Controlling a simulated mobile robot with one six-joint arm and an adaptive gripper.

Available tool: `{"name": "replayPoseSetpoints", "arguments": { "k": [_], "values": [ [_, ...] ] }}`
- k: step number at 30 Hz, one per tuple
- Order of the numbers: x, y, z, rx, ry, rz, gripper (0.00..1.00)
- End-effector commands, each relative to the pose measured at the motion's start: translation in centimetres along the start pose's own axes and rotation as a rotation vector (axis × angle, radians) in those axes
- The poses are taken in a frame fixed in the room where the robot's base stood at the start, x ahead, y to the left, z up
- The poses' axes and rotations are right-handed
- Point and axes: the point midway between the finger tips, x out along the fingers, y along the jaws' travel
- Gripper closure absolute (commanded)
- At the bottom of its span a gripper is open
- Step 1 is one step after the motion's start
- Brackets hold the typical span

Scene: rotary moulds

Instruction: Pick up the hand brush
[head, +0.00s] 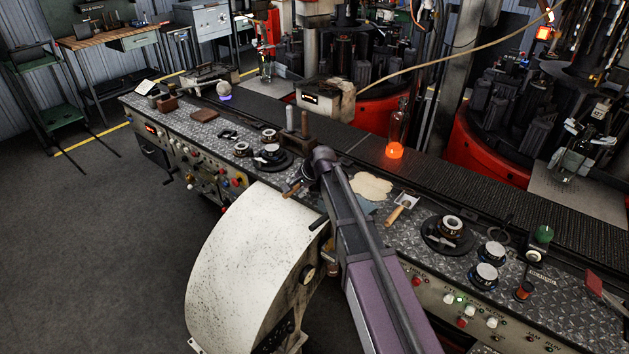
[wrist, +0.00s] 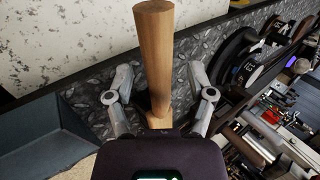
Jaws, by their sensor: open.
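The hand brush shows as a round, pale wooden handle (wrist: 155,48) in the wrist view, running up from the bottom middle. In the head view the handle end (head: 290,189) shows at the console's front edge, just left of my arm. Its head is hidden behind my gripper's body. My gripper (wrist: 160,84) is open, with one finger on each side of the handle. There is a visible gap on the right side; contact is hard to judge. In the head view my gripper (head: 302,178) is low over the console, partly hidden by my arm.
The diamond-plate console (head: 328,200) carries black dials (head: 270,153), upright posts (head: 297,124), a tan cloth (head: 371,187) and a wooden-handled scraper (head: 402,208). A white mottled drum cover (head: 250,255) stands in front. A glowing bottle (head: 396,148) stands on the conveyor behind.

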Motion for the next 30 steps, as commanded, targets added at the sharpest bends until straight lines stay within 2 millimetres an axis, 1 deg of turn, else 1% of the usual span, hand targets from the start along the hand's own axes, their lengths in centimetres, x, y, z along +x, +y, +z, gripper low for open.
{"name": "replayPoseSetpoints", "arguments": {
  "k": [17,18,20,21,23,24,25,30],
  "values": [
    [0.07,0.01,-0.03,0.000,0.000,0.000,0.30],
    [0.07,0.01,-0.03,0.000,0.000,0.000,0.33],
    [0.07,0.01,-0.03,0.000,0.000,0.000,0.51],
    [0.07,0.01,-0.03,0.000,0.000,0.000,0.63],
    [0.07,0.01,-0.03,0.000,0.000,0.000,0.81],
    [0.07,0.01,-0.03,0.000,0.000,0.000,0.93],
    [0.07,0.01,-0.04,0.000,0.000,0.000,1.00],
    [0.06,0.00,-0.05,-0.001,0.001,0.000,1.00]
  ]
}}
